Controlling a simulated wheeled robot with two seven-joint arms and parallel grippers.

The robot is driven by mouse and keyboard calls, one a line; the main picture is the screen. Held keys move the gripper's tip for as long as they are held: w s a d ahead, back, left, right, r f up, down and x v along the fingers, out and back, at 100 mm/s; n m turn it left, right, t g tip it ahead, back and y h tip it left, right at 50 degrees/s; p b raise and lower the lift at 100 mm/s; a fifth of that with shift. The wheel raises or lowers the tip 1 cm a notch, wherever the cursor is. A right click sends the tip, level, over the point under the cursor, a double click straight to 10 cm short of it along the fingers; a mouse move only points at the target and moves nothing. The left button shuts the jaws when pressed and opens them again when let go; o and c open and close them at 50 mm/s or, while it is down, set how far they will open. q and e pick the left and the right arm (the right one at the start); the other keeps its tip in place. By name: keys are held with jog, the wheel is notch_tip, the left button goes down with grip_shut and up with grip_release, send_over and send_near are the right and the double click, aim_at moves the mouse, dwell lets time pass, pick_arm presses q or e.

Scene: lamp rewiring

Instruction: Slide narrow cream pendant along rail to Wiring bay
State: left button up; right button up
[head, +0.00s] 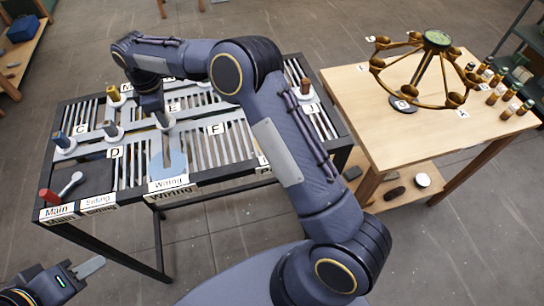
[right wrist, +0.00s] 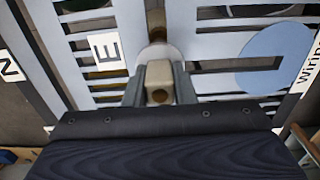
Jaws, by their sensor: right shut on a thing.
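The narrow cream pendant (right wrist: 160,80) is between the two fingers of my right gripper (right wrist: 158,92) in the right wrist view. The gripper is shut on it, and a pale round disc lies just beyond it, by the E label. In the head view my right gripper (head: 156,112) reaches down onto the rack beside E, partly hidden by my own wrist. The Wiring bay (head: 168,166) is a light blue patch at the rack's front edge; it also shows to the right of the pendant in the right wrist view (right wrist: 275,60). My left gripper (head: 88,268) is low at the left, away from the rack.
Other pendants stand on the rack, near C (head: 64,141), near D (head: 112,129) and at the back (head: 113,94). A red cylinder (head: 48,195) and a light-handled piece (head: 70,184) lie near Main. A wooden table (head: 345,90) with a brass chandelier (head: 437,40) stands at right.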

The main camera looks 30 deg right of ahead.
jog(key=shift+a, duration=0.4)
jog(key=shift+s+a+f+b, duration=0.1)
jog(key=shift+s+f+b, duration=0.05)
jog(key=shift+s+b, duration=0.4)
jog(key=s+b, duration=0.2)
jog(key=s, duration=0.1)
jog(key=shift+a, duration=0.4)
jog(key=s+b, duration=0.1)
jog(key=s, duration=0.1)
jog(key=s+a+b, duration=0.1)
jog(key=s, duration=0.1)
jog(key=shift+s, duration=0.1)
jog(key=shift+s+a+b, duration=0.2)
jog(key=shift+s+b, duration=0.2)
jog(key=shift+s, duration=0.5)
jog(key=shift+s+a+b, duration=0.15)
jog(key=shift+s+b, duration=0.25)
jog(key=shift+s, duration=0.45)
jog(key=shift+s+a+b, duration=0.2)
jog(key=shift+s+b, duration=0.2)
jog(key=shift+s, duration=0.5)
